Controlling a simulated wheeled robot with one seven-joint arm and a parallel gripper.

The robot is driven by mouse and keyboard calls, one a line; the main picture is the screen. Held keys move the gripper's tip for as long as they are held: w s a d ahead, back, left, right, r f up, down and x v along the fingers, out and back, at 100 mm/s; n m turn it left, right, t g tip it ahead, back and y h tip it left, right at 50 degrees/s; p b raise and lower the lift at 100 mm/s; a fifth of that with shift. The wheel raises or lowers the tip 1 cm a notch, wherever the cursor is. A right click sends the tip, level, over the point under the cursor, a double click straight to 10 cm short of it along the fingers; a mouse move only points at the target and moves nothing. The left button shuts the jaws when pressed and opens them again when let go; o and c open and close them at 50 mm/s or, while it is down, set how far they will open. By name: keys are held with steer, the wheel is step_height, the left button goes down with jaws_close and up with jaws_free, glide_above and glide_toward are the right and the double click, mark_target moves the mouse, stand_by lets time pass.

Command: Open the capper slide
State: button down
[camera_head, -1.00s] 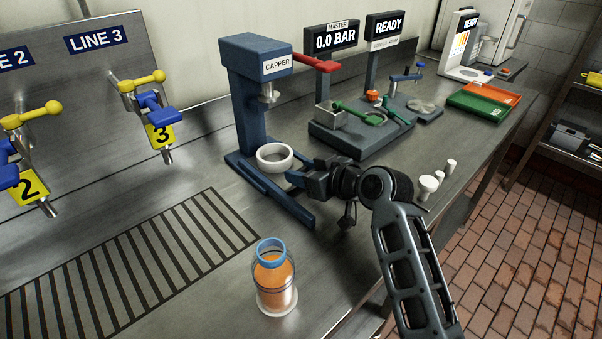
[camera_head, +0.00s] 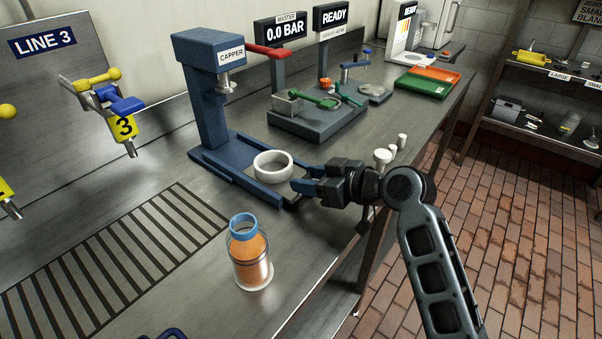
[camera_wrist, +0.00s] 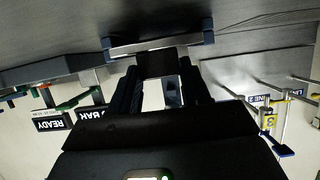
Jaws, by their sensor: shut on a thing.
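The blue capper (camera_head: 208,90) stands on the bench with its head over a long blue base. Its slide (camera_head: 262,184) lies between the base rails and carries a white ring (camera_head: 272,166). The ring sits toward the front end, well out from under the capping head. My gripper (camera_head: 303,187) is at the slide's front end, shut on it; the exact grip is small and partly hidden. In the wrist view, my fingers (camera_wrist: 160,70) meet a grey bar (camera_wrist: 150,46) with blue ends across the front.
An orange-filled bottle with a blue neck (camera_head: 250,255) stands on the bench in front of the capper. Small white cups (camera_head: 383,158) stand near the bench edge behind my gripper. A grey fixture with green handles (camera_head: 318,115) stands behind. Brick floor is open to the right.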

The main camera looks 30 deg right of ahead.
steer(key=c, duration=0.5)
jaws_free()
steer(key=b+v, duration=0.1)
steer(key=v, duration=0.7)
steer(key=shift+w, duration=0.1)
